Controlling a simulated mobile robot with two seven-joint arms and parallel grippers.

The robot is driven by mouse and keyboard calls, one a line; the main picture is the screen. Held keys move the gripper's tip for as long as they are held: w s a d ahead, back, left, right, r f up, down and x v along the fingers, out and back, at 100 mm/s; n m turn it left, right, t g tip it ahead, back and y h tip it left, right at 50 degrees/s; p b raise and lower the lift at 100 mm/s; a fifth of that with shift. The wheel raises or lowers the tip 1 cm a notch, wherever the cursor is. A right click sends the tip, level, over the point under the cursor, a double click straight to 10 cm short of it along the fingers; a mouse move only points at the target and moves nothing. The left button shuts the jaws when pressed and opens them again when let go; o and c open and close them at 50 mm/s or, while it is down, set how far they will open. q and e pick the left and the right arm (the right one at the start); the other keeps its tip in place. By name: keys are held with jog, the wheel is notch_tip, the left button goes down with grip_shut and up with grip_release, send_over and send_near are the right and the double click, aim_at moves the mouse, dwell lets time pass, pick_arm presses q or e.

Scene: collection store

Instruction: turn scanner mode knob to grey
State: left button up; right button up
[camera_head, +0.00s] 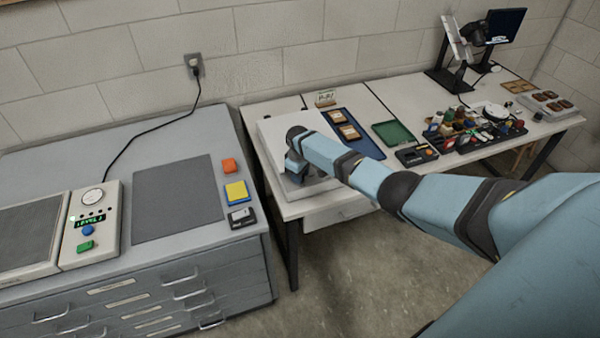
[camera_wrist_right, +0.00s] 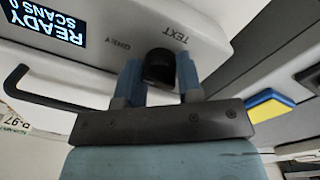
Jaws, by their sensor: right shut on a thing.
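The scanner (camera_head: 273,132) is a pale, flat box on the left end of the white table in the head view. My right arm reaches across to it and its gripper (camera_head: 298,172) is at the scanner's front. In the right wrist view, the two blue fingers (camera_wrist_right: 158,80) stand on either side of the black mode knob (camera_wrist_right: 159,64) and are shut on it. Upside-down labels beside the knob read TEXT and, partly blurred, GREY. The display (camera_wrist_right: 45,22) reads READY, SCANS 0. I cannot tell which way the knob points. My left gripper is out of view.
A grey cabinet (camera_head: 165,270) on the left carries a control box (camera_head: 92,225), a dark mat (camera_head: 178,198) and coloured blocks. On the table, a blue tray (camera_head: 362,143), a green tray (camera_head: 393,133) and a crowded rack stand right of the scanner. A black handle (camera_wrist_right: 20,80) shows in the wrist view.

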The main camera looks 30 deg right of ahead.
jog(key=shift+f, duration=0.1)
dwell(0.5)
jog(key=o, duration=0.6)
jog(key=r, duration=1.4)
jog(key=shift+s+a, duration=0.2)
jog(key=shift+a, duration=0.2)
